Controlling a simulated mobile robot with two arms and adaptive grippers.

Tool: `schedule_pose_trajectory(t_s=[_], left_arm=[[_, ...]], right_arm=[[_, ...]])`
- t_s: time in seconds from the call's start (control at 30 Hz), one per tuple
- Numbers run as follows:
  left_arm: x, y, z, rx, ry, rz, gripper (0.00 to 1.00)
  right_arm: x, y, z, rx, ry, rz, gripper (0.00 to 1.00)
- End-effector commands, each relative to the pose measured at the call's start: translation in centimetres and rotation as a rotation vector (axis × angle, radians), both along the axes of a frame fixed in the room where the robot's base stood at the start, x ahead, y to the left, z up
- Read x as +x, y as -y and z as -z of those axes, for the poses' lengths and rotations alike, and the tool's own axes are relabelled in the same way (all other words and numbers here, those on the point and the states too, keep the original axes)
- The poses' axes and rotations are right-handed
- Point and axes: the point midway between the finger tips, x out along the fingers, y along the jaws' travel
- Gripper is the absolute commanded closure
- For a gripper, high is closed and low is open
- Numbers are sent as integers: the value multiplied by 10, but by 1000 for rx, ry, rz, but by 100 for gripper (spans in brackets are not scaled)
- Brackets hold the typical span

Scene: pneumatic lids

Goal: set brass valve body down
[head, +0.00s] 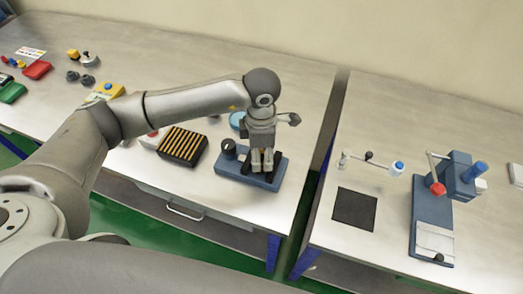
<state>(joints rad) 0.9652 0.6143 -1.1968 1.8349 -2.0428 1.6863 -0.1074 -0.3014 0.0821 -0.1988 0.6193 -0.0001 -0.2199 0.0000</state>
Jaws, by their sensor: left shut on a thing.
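My left gripper (262,170) points straight down over the blue base plate (278,181) of a small fixture near the front right of the left-hand table. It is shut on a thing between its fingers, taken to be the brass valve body. The fingers hide most of that thing, so its shape and tilt cannot be told. I cannot tell whether it touches the plate. A dark round clamp part (229,148) stands on the plate to the left of the fingers. My right gripper is not in view.
A black tray with yellow strips (183,146) lies left of the fixture. A blue round thing (237,120) is partly hidden behind my gripper. Across the gap, the right-hand table holds a black mat (355,208) and a blue press (462,174) with a red knob.

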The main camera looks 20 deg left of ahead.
Motion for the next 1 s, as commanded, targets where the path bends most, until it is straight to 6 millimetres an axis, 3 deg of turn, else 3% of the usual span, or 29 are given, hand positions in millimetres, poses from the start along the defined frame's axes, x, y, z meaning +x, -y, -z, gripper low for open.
schedule_pose_trajectory(t_s=[0.03,0.23,0.63,0.77,1.0], left_arm=[[0,0,0,0,0,0,50],[0,0,0,0,0,0,26],[1,0,-5,-2,3,0,26],[1,0,-23,-1,6,0,26],[1,0,-74,-2,7,2,26]], right_arm=[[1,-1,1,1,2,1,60],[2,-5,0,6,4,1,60],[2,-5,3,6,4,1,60],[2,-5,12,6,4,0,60],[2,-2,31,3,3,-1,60]])
